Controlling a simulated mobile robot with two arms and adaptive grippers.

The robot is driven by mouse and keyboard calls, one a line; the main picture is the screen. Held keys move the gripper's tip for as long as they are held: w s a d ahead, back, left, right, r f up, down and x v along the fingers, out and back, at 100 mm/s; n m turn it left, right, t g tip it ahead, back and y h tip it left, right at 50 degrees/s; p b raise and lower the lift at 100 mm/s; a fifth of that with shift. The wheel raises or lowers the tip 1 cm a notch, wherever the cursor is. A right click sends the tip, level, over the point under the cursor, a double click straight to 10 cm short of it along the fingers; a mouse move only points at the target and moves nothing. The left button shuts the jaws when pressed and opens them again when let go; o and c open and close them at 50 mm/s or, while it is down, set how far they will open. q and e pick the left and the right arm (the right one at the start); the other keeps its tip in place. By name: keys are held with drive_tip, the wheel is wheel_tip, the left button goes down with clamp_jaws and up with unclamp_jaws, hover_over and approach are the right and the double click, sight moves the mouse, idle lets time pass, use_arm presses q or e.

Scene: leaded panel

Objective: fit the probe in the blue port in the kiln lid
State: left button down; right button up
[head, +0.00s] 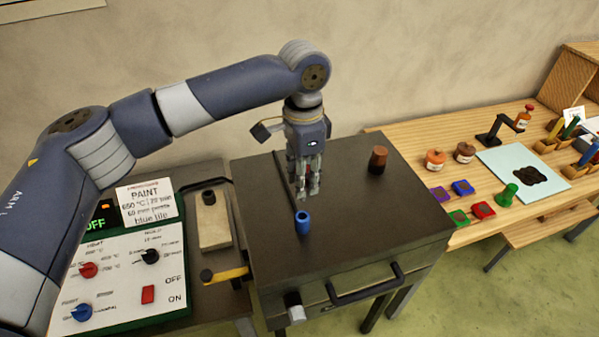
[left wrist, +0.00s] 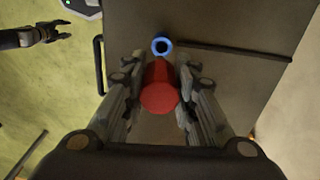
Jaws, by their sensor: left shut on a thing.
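The kiln lid (head: 405,205) is a flat dark top, shut. The blue port (head: 303,222) is a short blue ring standing on it near its front left; in the left wrist view the port (left wrist: 162,45) shows its open hole. My left gripper (head: 308,192) hangs fingers-down above the lid, a little behind the port. In the left wrist view it is shut on the red probe (left wrist: 159,92), whose near end faces the camera. The fingers hide the probe in the head view. My right gripper (left wrist: 55,34) shows small in the left wrist view, over the floor, fingers apart.
The lid handle (head: 367,285) is at the front. A control panel (head: 125,270) is at the left. The bench (head: 400,140) at the right holds jars and coloured tiles.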

sight(302, 199)
use_arm(q)
wheel_tip(302, 199, down, 3)
drive_tip(key=shift+s+r, duration=0.1)
drive_tip(key=shift+r, duration=0.1)
drive_tip(key=shift+w+f, duration=0.2)
drive_tip(key=shift+f, duration=0.85)
use_arm(e)
drive_tip(key=shift+s+a, duration=0.15)
drive_tip(key=shift+s, duration=0.4)
use_arm(q)
drive_tip(key=shift+f, duration=0.1)
use_arm(e)
drive_tip(key=shift+s, duration=0.15)
use_arm(q)
drive_tip(key=shift+f, duration=0.3)
use_arm(e)
drive_tip(key=shift+s+f, duration=0.1)
drive_tip(key=shift+f, duration=0.05)
use_arm(q)
drive_tip(key=shift+f+b, duration=0.7)
drive_tip(key=shift+f, duration=1.6)
use_arm(e)
drive_tip(key=shift+f, duration=0.6)
